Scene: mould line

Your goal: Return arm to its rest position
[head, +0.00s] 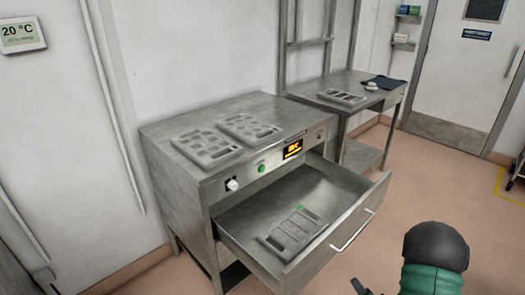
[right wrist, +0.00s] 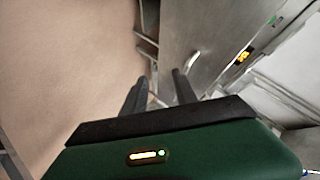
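My right arm shows in the head view at the lower right, with a dark rounded joint and a green sleeve. Dark fingertips of my right gripper (head: 362,288) just show at the bottom edge, in front of the open drawer and apart from its handle. In the right wrist view, the two dark fingers of my right gripper (right wrist: 160,92) stand apart, with nothing seen held between them. My left gripper is not in view.
A steel cabinet (head: 165,140) has its drawer (head: 330,193) pulled open, with a grey mould (head: 291,234) inside. Two moulds (head: 206,146) lie on top. A steel table (head: 377,100) with a tray (head: 341,97) stands behind.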

